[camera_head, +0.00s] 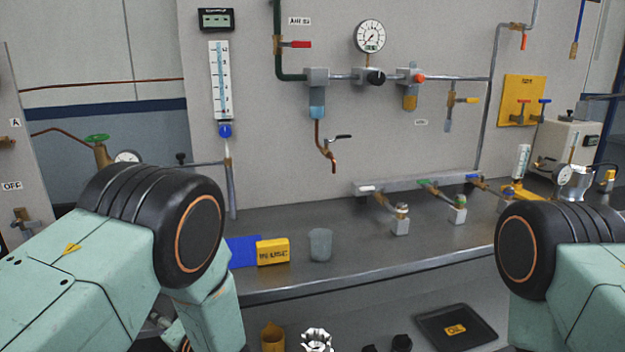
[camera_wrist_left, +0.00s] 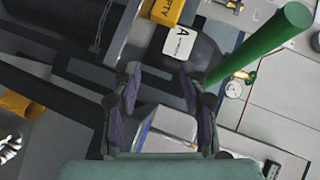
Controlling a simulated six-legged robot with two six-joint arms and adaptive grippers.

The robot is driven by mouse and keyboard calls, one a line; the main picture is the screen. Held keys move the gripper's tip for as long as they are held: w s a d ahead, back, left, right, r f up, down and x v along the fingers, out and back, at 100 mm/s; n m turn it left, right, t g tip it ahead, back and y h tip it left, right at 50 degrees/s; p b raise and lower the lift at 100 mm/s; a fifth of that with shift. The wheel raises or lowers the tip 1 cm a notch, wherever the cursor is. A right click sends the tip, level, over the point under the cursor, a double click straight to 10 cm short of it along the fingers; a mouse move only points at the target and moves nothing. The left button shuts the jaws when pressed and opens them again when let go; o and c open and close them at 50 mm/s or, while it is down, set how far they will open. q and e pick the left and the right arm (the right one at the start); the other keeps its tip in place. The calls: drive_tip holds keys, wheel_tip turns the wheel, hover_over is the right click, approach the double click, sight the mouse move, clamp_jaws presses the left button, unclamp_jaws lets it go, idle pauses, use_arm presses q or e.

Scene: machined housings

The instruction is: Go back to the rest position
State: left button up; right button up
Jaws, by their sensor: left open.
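My left gripper (camera_wrist_left: 167,95) shows in the left wrist view with its two dark fingers spread apart. No object is held between them. A grey-white block (camera_wrist_left: 165,130) with a yellowish part shows behind the gap, at a depth I cannot tell. In the head view my left arm comes in from the left, bent at a black joint, and its gripper is mostly hidden below. My right arm comes in at the right edge, and its gripper is out of the picture.
The grey bench (camera_head: 390,245) carries a grey cup (camera_head: 320,245), a yellow IN USE block (camera_head: 272,252) and small valve fittings. In front, lower, are a black OIL tray (camera_head: 456,328) and a brass cup (camera_head: 273,338). A green cylinder (camera_wrist_left: 262,42) lies near the left gripper's fingers in the wrist picture.

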use_arm(q)
drive_tip(key=s+d+f+g+h, duration=0.2)
drive_tip(key=s+f+h, duration=0.5)
drive_tip(key=s+f, duration=0.7)
drive_tip(key=s+d+f+n+g+h, duration=0.1)
drive_tip(key=s+d+n+g+h, duration=0.1)
drive_tip(key=s, duration=0.9)
drive_tip(key=s+d+f+n+g+h+b, duration=0.1)
drive_tip(key=s+d+n+g+h, duration=0.1)
drive_tip(key=s, duration=1)
drive_tip(key=d+g+h, duration=0.1)
drive_tip(key=d+g, duration=0.1)
drive_tip(key=shift+s+d+f, duration=0.3)
drive_tip(key=shift+d, duration=0.1)
